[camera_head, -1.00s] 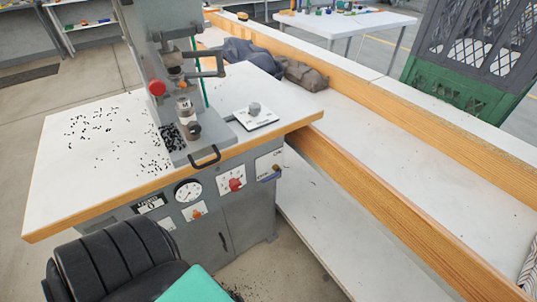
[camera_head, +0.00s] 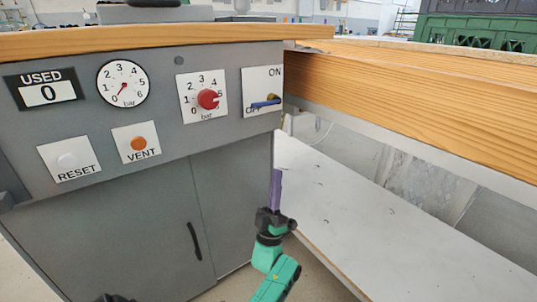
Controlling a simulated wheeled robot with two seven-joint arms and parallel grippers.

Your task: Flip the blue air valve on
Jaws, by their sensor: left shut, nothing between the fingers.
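The blue air valve lever (camera_head: 265,104) is at the right end of the grey press panel. It lies nearly level across its white plate (camera_head: 256,80), by the OFF label, with ON printed above. A brass-coloured valve part shows behind the lever. My left gripper (camera_head: 277,173) is below the valve, in front of the cabinet's right edge. Its purple fingers are together, point up and hold nothing. They are apart from the lever. My right gripper is not in view.
The panel also carries a red regulator knob (camera_head: 208,99), a pressure gauge (camera_head: 123,84), an orange VENT button (camera_head: 138,143), a RESET button (camera_head: 67,161) and a USED counter (camera_head: 46,91) reading 0. A wooden beam (camera_head: 400,112) and white shelf (camera_head: 350,220) lie to the right.

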